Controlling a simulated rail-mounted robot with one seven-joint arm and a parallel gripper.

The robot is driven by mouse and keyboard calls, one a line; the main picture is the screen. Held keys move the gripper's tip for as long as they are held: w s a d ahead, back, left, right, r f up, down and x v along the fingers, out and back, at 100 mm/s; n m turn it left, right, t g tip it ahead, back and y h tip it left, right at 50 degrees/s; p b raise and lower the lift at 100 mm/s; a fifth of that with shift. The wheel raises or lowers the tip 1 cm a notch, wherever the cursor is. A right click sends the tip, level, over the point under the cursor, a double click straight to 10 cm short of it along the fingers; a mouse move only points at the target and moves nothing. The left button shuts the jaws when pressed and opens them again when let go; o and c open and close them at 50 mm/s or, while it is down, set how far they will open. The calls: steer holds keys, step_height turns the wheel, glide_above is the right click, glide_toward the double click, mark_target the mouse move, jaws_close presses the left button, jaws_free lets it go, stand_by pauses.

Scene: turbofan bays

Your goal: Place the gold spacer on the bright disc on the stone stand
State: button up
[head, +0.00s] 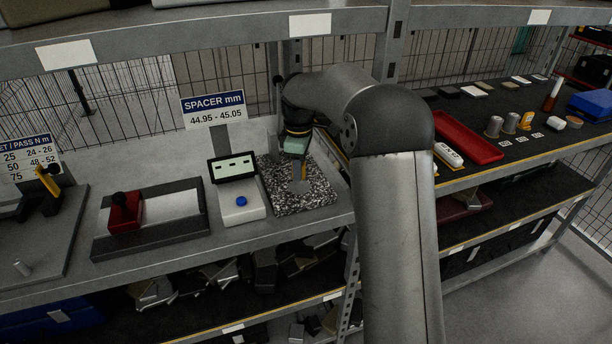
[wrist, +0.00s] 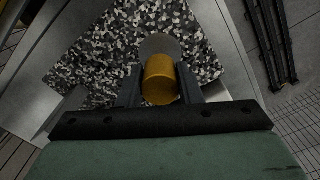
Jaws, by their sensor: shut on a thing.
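The gold spacer (wrist: 160,84) is a short golden cylinder, gripped between the two dark fingers of my gripper (wrist: 159,77) in the wrist view. The bright disc (wrist: 159,44) is a round grey face just beyond the spacer and partly hidden by it. I cannot tell whether the spacer touches it. The stone stand (wrist: 107,50) is a black-and-white speckled slab behind both. In the head view my gripper (head: 299,184) points down over the stone stand (head: 318,197). The spacer and disc are too small to make out clearly there.
Left of the stand is a white gauge box (head: 240,212) with a blue button and a display. A sign (head: 214,108) reads "SPACER mm 44.95 - 45.05". A red block (head: 125,212) sits in a dark tray further left. A wire mesh and shelf posts stand behind.

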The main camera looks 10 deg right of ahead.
steer(key=shift+f+b, duration=1.1)
steer(key=shift+f, duration=0.85)
steer(key=o, duration=1.1)
step_height(320, 180, up, 8)
steer(key=shift+f, duration=0.1)
steer(key=shift+s, duration=0.25)
steer(key=s+f+m, duration=0.3)
steer(key=s+m, duration=0.1)
steer(key=s, duration=0.7)
steer(key=s+f+m, duration=0.2)
steer(key=s+m, duration=0.2)
steer(key=s, duration=0.8)
steer(key=s+f+m, duration=0.3)
steer(key=s+m, duration=0.1)
steer(key=s, duration=0.8)
steer(key=shift+s+a+f+m, duration=0.2)
steer(key=shift+a+f+m, duration=0.15)
steer(key=shift+m, duration=0.05)
